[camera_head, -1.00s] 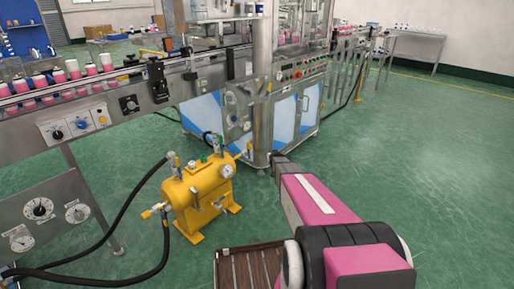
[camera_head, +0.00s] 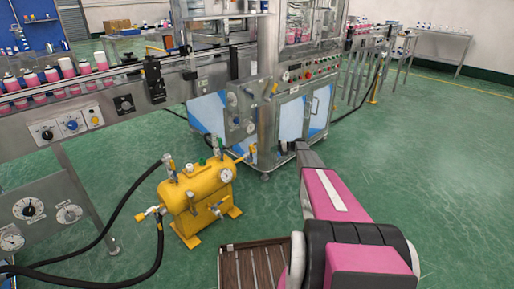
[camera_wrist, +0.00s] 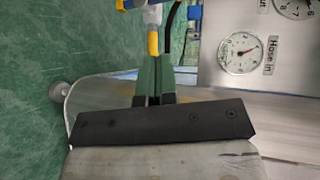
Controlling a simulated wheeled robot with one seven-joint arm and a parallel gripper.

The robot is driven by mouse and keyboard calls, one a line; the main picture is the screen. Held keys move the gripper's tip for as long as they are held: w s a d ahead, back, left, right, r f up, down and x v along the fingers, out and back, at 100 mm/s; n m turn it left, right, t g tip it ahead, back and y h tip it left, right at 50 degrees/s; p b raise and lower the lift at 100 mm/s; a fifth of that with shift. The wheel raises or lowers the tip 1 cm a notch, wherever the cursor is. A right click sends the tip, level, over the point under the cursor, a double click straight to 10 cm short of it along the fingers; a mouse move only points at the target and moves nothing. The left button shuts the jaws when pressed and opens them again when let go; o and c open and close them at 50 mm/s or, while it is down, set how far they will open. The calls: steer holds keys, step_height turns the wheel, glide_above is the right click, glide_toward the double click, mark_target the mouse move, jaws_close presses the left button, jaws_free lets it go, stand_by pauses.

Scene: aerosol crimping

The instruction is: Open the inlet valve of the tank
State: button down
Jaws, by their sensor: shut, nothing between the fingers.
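The yellow tank (camera_head: 202,199) stands on the green floor, left of centre in the head view, with a round gauge on its right end. A fitting (camera_head: 150,214) with a white and yellow part sticks out at its left end, and upright fittings (camera_head: 169,166) stand on its top. I cannot tell which one is the inlet valve. My gripper (camera_wrist: 155,88) shows in the wrist view with its fingers together, empty. Just beyond the fingertips is a yellow piece (camera_wrist: 153,43) on a whitish fitting, with a blue part above. The fingertips are not discernible in the head view.
A black hose (camera_head: 122,208) loops at the tank's left. A metal gauge panel (camera_head: 46,209) stands further left. In the wrist view, a panel gauge labelled "Hose in" (camera_wrist: 242,53) is at the upper right. The conveyor (camera_head: 125,92) runs behind; floor at right is clear.

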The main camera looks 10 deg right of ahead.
step_height(320, 180, up, 3)
steer(key=w+d+n+y, duration=0.1)
steer(key=w+y, duration=0.1)
steer(key=y, duration=0.1)
glide_toward(250, 152)
steer(key=w+a+r, duration=0.2)
steer(key=w+a, duration=0.1)
steer(key=a, duration=0.2)
steer(key=shift+s+a, duration=0.2)
steer(key=shift+a, duration=0.15)
steer(key=shift+a+r+n, duration=0.1)
steer(key=shift+n, duration=0.2)
